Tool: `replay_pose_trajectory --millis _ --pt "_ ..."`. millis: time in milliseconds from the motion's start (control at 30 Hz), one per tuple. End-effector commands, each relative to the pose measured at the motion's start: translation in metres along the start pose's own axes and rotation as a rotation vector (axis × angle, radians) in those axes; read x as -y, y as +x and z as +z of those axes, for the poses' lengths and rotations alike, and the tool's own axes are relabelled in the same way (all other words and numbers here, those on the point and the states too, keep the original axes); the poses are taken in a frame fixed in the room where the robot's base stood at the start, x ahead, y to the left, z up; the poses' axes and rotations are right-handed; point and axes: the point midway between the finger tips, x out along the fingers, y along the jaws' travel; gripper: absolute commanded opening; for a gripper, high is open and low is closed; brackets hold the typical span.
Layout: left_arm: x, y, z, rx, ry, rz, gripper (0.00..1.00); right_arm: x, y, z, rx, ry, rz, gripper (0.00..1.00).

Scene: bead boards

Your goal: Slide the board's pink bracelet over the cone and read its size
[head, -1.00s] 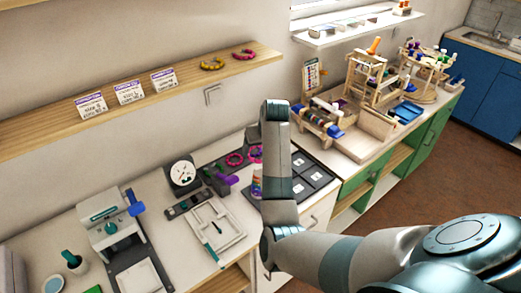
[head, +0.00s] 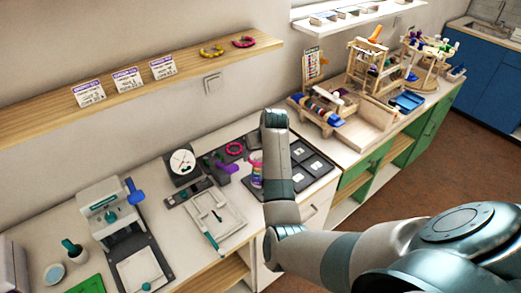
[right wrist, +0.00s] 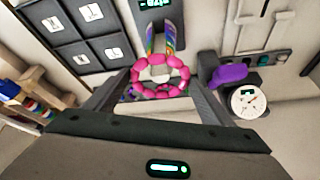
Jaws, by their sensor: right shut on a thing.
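My right gripper (right wrist: 162,90) is shut on a pink bead bracelet (right wrist: 136,72), which shows as a ring between its fingers in the right wrist view. The rainbow-striped cone (right wrist: 177,36) stands just beyond it, partly behind the ring. I cannot tell whether the ring is around the cone or only in front of it. In the head view the cone (head: 257,170) stands on the counter left of my right arm, partly hidden, and the held bracelet is not clear. A display (right wrist: 154,3) shows at the cone's foot, its digits cut off. My left gripper is not in view.
Another pink ring (head: 235,148) lies on a dark mat behind the cone. A dial gauge (head: 182,161) and a purple-handled tool (head: 226,168) are left of the cone. A dark tray of square compartments (head: 317,165) is to the right. A wall shelf (head: 130,92) holds cards and two bracelets.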

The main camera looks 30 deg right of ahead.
Motion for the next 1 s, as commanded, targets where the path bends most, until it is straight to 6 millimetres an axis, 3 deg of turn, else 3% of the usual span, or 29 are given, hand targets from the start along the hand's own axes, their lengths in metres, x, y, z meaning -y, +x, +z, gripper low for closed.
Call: replay_pose_trajectory --millis 400,1000 --pt "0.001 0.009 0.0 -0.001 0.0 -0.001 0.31 -0.001 0.029 0.013 0.001 0.0 0.0 0.51" --pt "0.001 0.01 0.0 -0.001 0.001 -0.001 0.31 -0.002 0.034 0.015 0.0 0.0 0.0 0.51"
